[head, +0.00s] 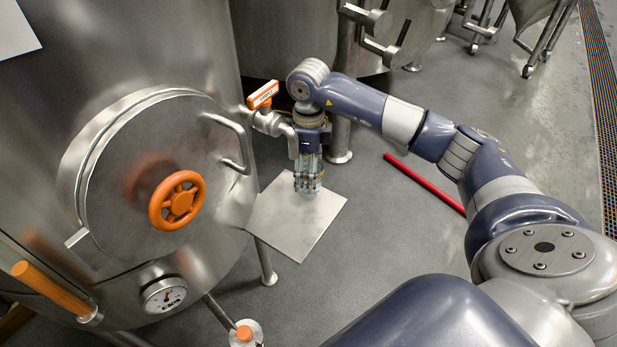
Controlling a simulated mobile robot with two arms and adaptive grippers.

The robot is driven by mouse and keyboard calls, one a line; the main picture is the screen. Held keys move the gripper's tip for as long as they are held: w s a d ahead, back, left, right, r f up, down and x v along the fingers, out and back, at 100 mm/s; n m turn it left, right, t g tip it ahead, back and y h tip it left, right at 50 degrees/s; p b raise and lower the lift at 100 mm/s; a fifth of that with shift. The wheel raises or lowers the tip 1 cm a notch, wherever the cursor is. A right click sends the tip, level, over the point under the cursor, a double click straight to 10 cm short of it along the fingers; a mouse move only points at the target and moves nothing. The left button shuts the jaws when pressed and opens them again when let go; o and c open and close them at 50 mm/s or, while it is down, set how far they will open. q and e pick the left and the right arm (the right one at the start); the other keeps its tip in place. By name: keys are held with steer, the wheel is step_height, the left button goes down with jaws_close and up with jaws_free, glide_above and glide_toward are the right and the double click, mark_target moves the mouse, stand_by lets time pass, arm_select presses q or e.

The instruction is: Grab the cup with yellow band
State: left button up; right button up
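My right arm comes in from the right, and its gripper (308,184) points down over a square metal plate (302,232) beside the big steel tank. A pale, clear cup-like shape shows among the fingers, just above or on the plate. The fingers hide most of it, and I cannot make out a yellow band on it. Whether the fingers are closed on it or only around it is too small to tell. My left gripper is not in view.
A tap with an orange handle (263,95) sticks out from the tank (190,60) close to my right gripper. The round hatch has an orange handwheel (180,200). A gauge (163,294) sits below it. A red bar (425,184) lies on the floor.

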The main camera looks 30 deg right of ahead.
step_height(320, 180, down, 4)
steer(key=shift+d+r+p, duration=0.15)
steer(key=shift+r+p, duration=0.1)
steer(key=shift+p, duration=0.3)
steer(key=shift+f, duration=0.3)
steer(key=shift+c, duration=0.9)
steer(key=c, duration=1)
steer(key=shift+r, duration=0.1)
